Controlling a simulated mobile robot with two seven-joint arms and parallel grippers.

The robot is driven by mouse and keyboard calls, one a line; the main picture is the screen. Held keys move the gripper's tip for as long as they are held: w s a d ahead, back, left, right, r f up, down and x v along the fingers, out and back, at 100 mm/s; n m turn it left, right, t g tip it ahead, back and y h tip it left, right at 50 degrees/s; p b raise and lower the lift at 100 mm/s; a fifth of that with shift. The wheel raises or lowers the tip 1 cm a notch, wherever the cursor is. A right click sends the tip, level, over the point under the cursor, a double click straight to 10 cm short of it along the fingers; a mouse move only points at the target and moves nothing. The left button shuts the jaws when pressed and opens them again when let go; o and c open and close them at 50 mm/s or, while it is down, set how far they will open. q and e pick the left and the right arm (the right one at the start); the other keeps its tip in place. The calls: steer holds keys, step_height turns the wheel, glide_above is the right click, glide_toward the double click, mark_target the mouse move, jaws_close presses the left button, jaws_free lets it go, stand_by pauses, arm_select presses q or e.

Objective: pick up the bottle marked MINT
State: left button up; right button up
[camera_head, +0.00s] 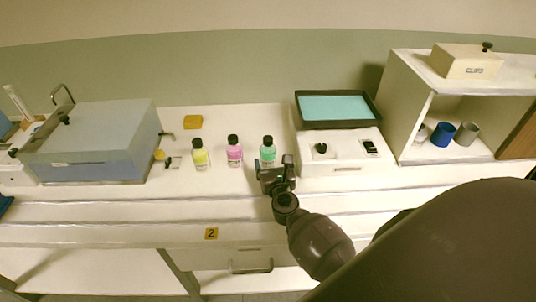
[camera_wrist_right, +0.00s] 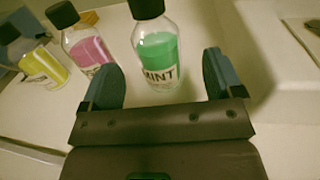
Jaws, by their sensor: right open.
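My right gripper (camera_head: 275,164) is open and empty, just in front of the bottle. Its two fingers also show in the wrist view (camera_wrist_right: 163,82). My left gripper is not in view.
A white box (camera_head: 346,168) with a knob and a teal-topped tray (camera_head: 337,124) are close on the right. A blue-grey case (camera_head: 91,140) stands left. The yellow block (camera_head: 193,122) lies behind.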

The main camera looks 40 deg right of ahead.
mark_target(270, 156)
steer(key=shift+w+d+r, duration=0.15)
steer(key=shift+w, duration=0.4)
steer(key=shift+x, duration=2.15)
steer(key=shift+r, duration=0.1)
steer(key=shift+c, duration=0.4)
steer(key=c, duration=1.1)
